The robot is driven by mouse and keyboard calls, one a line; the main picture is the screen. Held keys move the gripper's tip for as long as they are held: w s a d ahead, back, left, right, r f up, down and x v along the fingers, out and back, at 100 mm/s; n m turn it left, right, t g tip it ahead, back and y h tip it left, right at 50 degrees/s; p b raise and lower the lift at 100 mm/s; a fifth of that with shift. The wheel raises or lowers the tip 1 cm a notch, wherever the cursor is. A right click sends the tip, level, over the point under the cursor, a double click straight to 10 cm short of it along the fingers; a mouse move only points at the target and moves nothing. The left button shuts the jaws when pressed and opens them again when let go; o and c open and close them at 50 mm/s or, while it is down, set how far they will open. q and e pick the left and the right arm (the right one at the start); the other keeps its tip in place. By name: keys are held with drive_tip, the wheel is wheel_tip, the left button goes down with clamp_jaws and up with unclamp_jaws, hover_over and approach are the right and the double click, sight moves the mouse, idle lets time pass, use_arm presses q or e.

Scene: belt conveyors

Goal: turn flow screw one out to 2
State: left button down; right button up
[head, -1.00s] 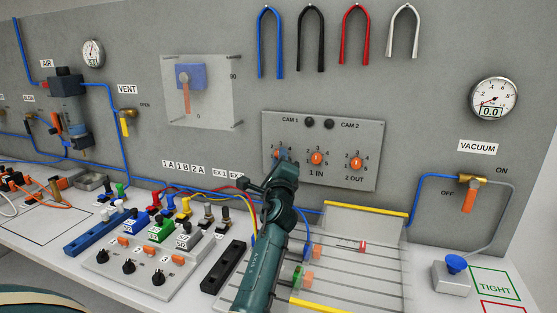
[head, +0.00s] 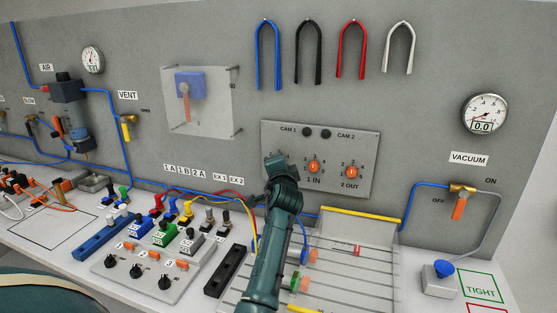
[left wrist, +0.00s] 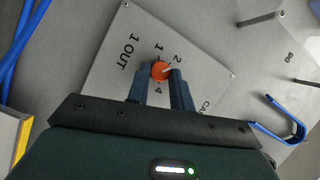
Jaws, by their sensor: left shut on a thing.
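The flow screw one out is an orange knob (left wrist: 160,71) with a pale mark, beside the "1 OUT" label and the printed numbers 1, 2 and 4. The mark points toward the 2 side; its exact reading is hard to tell. My left gripper (left wrist: 163,82) is shut on the knob, one finger on each side. The right-hand finger hides part of the dial. In the head view my left gripper (head: 280,165) covers this knob on the grey panel (head: 345,148). My right gripper is not in view.
The 1 IN knob (head: 313,167) and 2 OUT knob (head: 351,172) sit close to the right of my gripper. Below stand a slotted tray with a yellow edge (head: 360,213) and a black block (head: 226,271). Coloured hoses (head: 268,55) hang above.

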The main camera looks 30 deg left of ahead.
use_arm(q)
drive_tip(key=shift+r+n+p, duration=0.1)
drive_tip(key=shift+n+p, duration=0.35)
drive_tip(key=shift+n, duration=0.05)
drive_tip(key=shift+h, duration=0.3)
drive_tip(key=c, duration=1.2)
unclamp_jaws()
drive_tip(key=shift+c, duration=0.2)
